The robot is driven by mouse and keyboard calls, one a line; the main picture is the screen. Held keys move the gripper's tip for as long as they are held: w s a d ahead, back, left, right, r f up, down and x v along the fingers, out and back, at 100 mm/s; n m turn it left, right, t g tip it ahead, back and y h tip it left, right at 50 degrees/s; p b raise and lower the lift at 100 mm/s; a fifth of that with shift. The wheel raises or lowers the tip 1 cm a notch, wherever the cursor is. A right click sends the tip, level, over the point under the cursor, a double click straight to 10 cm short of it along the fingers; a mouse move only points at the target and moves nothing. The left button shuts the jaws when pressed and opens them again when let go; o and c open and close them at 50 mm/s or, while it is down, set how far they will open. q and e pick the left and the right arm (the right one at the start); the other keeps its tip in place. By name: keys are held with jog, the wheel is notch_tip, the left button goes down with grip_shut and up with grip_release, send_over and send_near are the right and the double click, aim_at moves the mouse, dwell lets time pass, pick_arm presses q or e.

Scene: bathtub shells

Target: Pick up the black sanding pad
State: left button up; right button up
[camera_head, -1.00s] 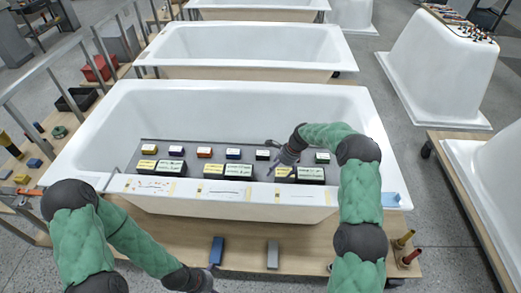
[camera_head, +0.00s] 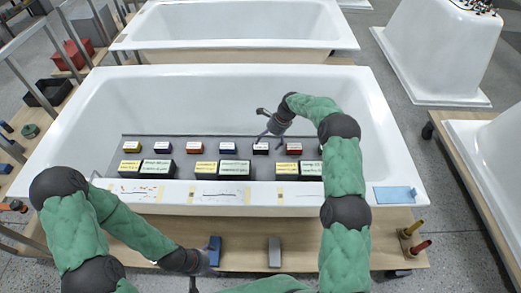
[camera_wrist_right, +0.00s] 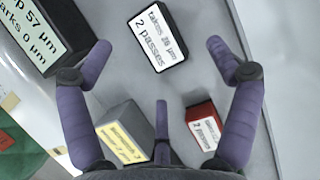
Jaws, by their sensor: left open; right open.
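The black sanding pad (camera_head: 261,149) is a small black block with a white label, in the back row of blocks on a grey board inside the tub. In the right wrist view the black pad (camera_wrist_right: 158,38) lies between and ahead of the fingers, its label reading "2 passes". My right gripper (camera_head: 264,125) is open and empty just above it, and no contact is visible. Its spread fingers (camera_wrist_right: 157,55) show in the wrist view. My left gripper (camera_head: 203,266) is low at the front, by a blue block (camera_head: 214,250); its fingers are small here.
Larger labelled blocks (camera_head: 235,168) form the front row. The tub's front rim (camera_head: 150,198) lies before them. A grey block (camera_head: 274,250) lies on the wooden platform.

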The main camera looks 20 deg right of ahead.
aim_at(262, 148)
jog(key=x, duration=0.2)
jog(key=b+x, duration=0.1)
jog(key=x, duration=0.1)
jog(key=shift+s+a+f, duration=0.15)
jog(key=shift+s+a, duration=0.1)
jog(key=shift+a, duration=0.2)
jog(key=shift+w+a+f+b, duration=0.1)
jog(key=shift+a+f+b, duration=0.05)
jog(key=shift+f+b, duration=0.15)
jog(key=c, duration=1.3)
